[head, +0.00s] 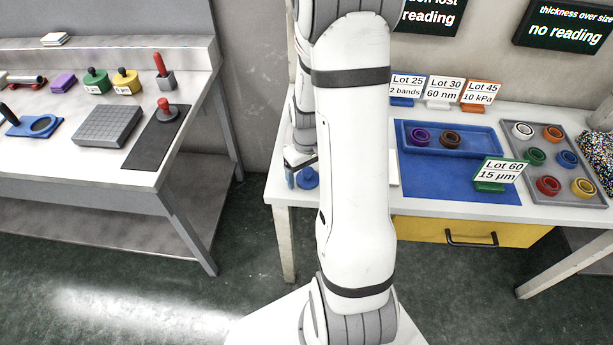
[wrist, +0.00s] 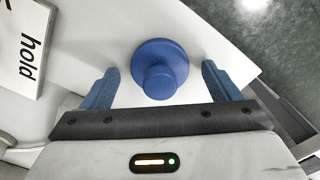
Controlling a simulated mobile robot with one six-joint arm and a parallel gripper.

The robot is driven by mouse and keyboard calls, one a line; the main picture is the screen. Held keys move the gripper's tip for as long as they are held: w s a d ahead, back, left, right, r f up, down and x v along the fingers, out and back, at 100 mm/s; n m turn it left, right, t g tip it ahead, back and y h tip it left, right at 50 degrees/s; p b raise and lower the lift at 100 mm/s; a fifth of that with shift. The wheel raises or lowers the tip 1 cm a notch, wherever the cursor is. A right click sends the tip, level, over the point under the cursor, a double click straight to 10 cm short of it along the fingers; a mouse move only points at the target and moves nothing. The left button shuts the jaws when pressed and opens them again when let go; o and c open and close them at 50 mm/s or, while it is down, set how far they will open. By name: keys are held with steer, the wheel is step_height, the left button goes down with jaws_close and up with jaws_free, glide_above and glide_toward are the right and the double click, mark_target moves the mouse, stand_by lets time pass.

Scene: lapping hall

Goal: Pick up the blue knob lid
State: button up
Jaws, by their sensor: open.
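The blue knob lid (wrist: 160,62) is a round blue disc with a raised knob, standing on the white table top near its edge in the wrist view. It also shows in the head view (head: 308,178), at the left end of the right-hand table, partly hidden by my arm. My gripper (wrist: 160,82) is open, with one blue finger on each side of the lid and a gap between each finger and the lid. In the head view my gripper (head: 297,177) is mostly hidden by my arm, right by the lid.
A white "hold" card (wrist: 22,45) lies left of the lid. Right of my arm are a blue tray (head: 475,140) with two rings, a green "Lot 60" sign (head: 490,187) and a grey tray (head: 548,192) of coloured rings. Another table (head: 60,165) stands at left, across a floor gap.

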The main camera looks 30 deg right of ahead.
steer(key=shift+c, duration=0.2)
steer(key=c, duration=1.2)
steer(key=shift+r, duration=0.15)
